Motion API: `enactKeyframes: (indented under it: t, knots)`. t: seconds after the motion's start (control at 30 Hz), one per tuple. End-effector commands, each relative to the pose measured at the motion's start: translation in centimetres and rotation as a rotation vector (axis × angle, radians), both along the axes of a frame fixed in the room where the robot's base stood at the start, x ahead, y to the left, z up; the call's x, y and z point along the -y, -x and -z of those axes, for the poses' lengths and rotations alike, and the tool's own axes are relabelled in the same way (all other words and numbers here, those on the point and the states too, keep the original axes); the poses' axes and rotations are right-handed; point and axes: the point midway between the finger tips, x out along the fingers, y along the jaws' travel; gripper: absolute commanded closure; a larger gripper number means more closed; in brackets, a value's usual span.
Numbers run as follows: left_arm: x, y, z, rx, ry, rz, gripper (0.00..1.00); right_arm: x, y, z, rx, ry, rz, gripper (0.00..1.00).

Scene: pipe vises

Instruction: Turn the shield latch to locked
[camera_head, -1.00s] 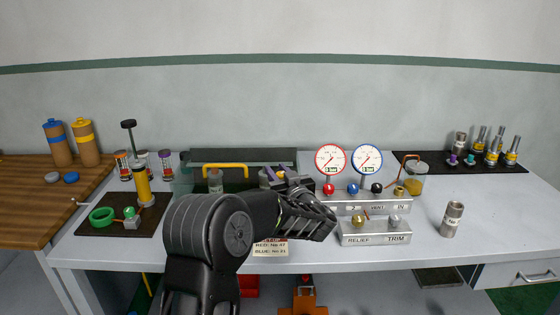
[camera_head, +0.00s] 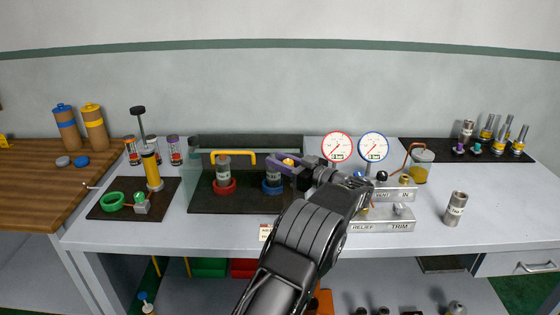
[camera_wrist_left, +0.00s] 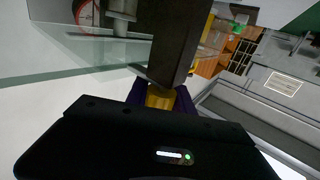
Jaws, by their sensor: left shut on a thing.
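My left gripper (camera_head: 288,164), with purple fingertips, is shut on a small yellow piece at the right end of the clear shield; it looks like the shield latch (camera_head: 289,161). In the left wrist view the latch (camera_wrist_left: 160,97) is a yellow block between the purple fingertips, with a dark bar rising beyond it. Its turn position cannot be read. The shield, with a yellow handle (camera_head: 233,157), stands over a dark mat with a red-based vise (camera_head: 224,178) and a blue-based vise (camera_head: 272,182). My right gripper is not in view.
A manifold with two gauges (camera_head: 373,146) and RELIEF and TRIM labels stands right of the gripper, partly behind my left arm. A grey cylinder (camera_head: 455,208) stands to its right. A mat (camera_head: 104,208) with a green ring lies at the left.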

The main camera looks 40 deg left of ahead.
Motion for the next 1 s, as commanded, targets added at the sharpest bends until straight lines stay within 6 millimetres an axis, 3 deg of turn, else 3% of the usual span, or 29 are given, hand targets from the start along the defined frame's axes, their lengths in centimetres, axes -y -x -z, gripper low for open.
enactKeyframes:
  t: [0.23, 0.27, 0.5, 0.83, 1.0]
  knots:
    - [-0.1, 0.0, -0.3, 0.003, -0.004, 0.000, 1.00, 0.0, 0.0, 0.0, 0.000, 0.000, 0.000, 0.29]
    - [-0.1, 0.0, -0.3, 0.003, -0.004, 0.000, 0.70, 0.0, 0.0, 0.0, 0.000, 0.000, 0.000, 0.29]
    - [-0.1, 0.0, -0.2, 0.001, -0.002, 0.000, 0.50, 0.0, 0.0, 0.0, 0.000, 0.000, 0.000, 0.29]
    - [0.2, 0.0, 0.0, 0.000, -0.001, 0.001, 0.50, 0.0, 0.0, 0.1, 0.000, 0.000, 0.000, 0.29]
    - [2.2, -0.1, 0.1, -0.001, -0.003, 0.006, 0.50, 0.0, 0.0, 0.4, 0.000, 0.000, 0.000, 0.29]
